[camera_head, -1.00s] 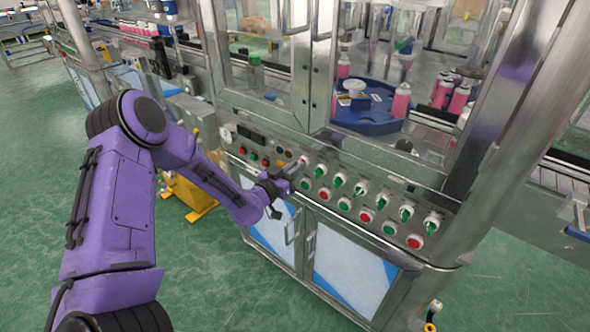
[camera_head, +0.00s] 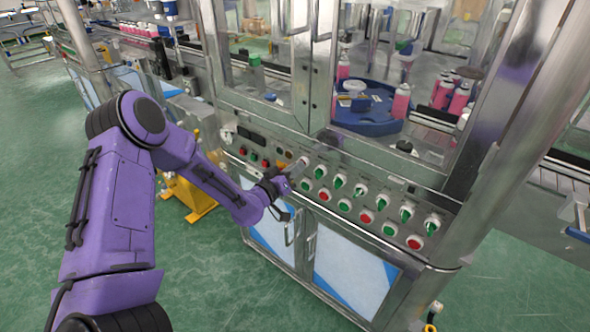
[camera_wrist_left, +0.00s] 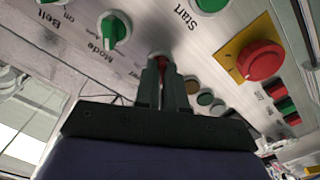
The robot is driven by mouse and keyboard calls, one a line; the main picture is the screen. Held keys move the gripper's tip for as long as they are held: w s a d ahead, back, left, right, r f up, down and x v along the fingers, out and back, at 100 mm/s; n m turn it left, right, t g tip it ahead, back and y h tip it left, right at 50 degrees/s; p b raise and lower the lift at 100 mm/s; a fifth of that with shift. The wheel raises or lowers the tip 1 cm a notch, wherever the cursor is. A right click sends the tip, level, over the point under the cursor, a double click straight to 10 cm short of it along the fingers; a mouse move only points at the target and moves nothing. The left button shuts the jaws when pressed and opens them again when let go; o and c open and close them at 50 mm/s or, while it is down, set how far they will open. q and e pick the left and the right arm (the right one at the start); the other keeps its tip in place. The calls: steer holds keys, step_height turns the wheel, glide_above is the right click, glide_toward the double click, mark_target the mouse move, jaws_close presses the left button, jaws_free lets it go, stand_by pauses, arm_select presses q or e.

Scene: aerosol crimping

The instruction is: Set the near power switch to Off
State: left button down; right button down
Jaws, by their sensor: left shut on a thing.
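The near power switch (camera_wrist_left: 161,60) is a small red knob at the tips of my left gripper (camera_wrist_left: 163,72) in the left wrist view. The two dark fingers stand on either side of it and are shut on it. They cover most of the knob, so its setting cannot be read. In the head view my left gripper (camera_head: 287,178) reaches the left end of the control panel (camera_head: 352,210). My right gripper is not in view.
A green Mode knob (camera_wrist_left: 116,30), a green Start button (camera_wrist_left: 211,4) and a red button on a yellow plate (camera_wrist_left: 262,60) lie close around the fingers. Cabinet doors with handles (camera_head: 289,234) are below the panel. Green floor is clear in front.

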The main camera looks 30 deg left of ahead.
arm_select(q)
steer(key=c, duration=1.2)
jaws_free()
steer(key=s, duration=1)
steer(key=shift+s+a+b, duration=0.25)
steer(key=shift+a+b, duration=0.15)
